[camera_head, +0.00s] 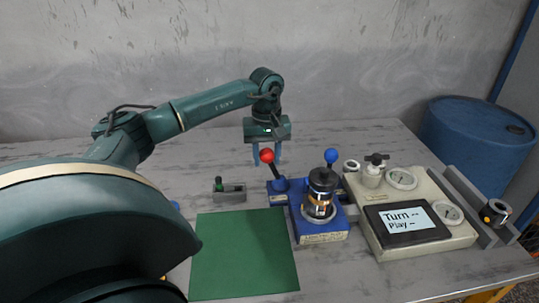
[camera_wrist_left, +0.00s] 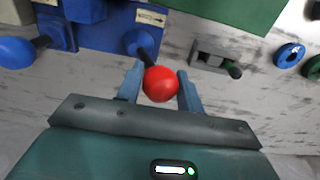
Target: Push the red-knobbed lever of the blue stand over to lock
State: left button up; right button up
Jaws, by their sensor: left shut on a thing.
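The blue stand (camera_head: 310,229) sits on the table right of centre and holds an upright dark-topped cylindrical motor part (camera_head: 322,183). The red knob (camera_head: 267,155) tops a short dark lever at the stand's back left. The lever tilts up and to the left from a blue pivot (camera_head: 281,185). My left gripper (camera_head: 267,157) comes down from behind, its two blue fingers on either side of the knob. In the left wrist view, the red knob (camera_wrist_left: 160,84) lies between the fingertips, held by them. My right gripper is not in view.
A lever with a blue knob (camera_head: 332,155) rises at the stand's back right. A panel with a screen (camera_head: 408,222) stands to the right. A small grey holder (camera_head: 230,195) and a green mat (camera_head: 246,255) lie left of the stand. Bare table lies behind.

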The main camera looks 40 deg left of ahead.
pick_arm(q)
jog(key=shift+o, duration=0.2)
jog(key=shift+s+a+f, duration=0.2)
jog(key=shift+s+a, duration=0.05)
jog(key=shift+s, duration=0.05)
jog(key=shift+s+a+f, duration=0.1)
jog(key=shift+s, duration=0.1)
jog(key=shift+o, duration=0.3)
jog(key=shift+s+a+f+b, duration=0.25)
jog(key=shift+s+f+b, duration=0.1)
jog(key=shift+s, duration=0.1)
jog(key=o, duration=0.5)
jog(key=shift+a, duration=0.1)
jog(key=shift+o, duration=0.2)
